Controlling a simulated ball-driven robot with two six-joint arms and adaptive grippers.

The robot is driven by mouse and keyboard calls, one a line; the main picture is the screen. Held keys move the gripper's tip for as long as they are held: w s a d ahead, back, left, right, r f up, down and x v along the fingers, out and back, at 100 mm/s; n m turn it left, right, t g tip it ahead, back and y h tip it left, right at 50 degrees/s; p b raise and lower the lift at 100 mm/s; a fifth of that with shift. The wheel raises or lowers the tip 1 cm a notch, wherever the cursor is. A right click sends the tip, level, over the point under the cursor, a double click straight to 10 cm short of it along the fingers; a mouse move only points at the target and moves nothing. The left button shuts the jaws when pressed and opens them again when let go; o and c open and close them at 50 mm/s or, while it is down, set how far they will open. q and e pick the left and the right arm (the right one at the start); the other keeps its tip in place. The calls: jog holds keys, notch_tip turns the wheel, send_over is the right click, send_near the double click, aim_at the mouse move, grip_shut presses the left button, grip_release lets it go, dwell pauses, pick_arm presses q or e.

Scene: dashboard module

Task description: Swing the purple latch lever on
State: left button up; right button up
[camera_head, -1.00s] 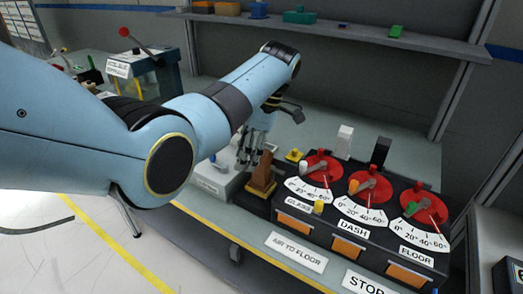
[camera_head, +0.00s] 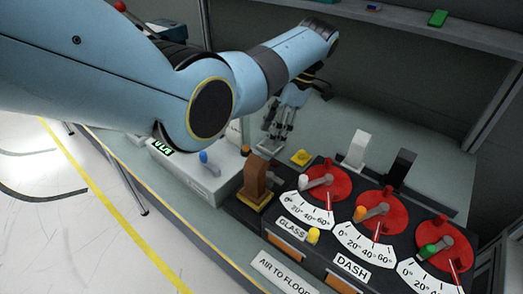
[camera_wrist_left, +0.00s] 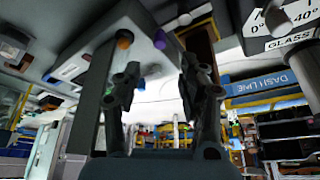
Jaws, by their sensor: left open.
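A small purple knob (camera_wrist_left: 160,40) shows in the left wrist view on a grey box, near an orange knob (camera_wrist_left: 125,40). I take it for the latch lever; its full shape and setting are unclear. I cannot make out purple in the head view, where my left arm covers part of the bench. My left gripper (camera_head: 277,135) is open and empty, pointing down behind the brown lever (camera_head: 256,180). In the left wrist view its two fingers (camera_wrist_left: 158,88) stand apart, with the purple knob beyond them. My right gripper is not in view.
A pale box with a blue-tipped lever (camera_head: 206,161) stands left of the brown lever. Right are red dials (camera_head: 327,183), a white lever (camera_head: 357,148) and a black lever (camera_head: 402,167). A yellow knob (camera_head: 301,157) is close to the gripper. Bench behind is clear.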

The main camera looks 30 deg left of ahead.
pick_arm(q)
jog(key=x, duration=0.7)
jog(key=shift+f, duration=0.25)
jog(key=shift+s+a+f, duration=0.15)
jog(key=shift+s+f, duration=0.1)
jog(key=shift+f, duration=0.15)
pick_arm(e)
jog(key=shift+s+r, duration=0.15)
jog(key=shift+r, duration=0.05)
pick_arm(q)
jog(key=shift+c, duration=0.2)
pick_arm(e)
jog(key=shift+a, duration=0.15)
pick_arm(q)
grip_shut()
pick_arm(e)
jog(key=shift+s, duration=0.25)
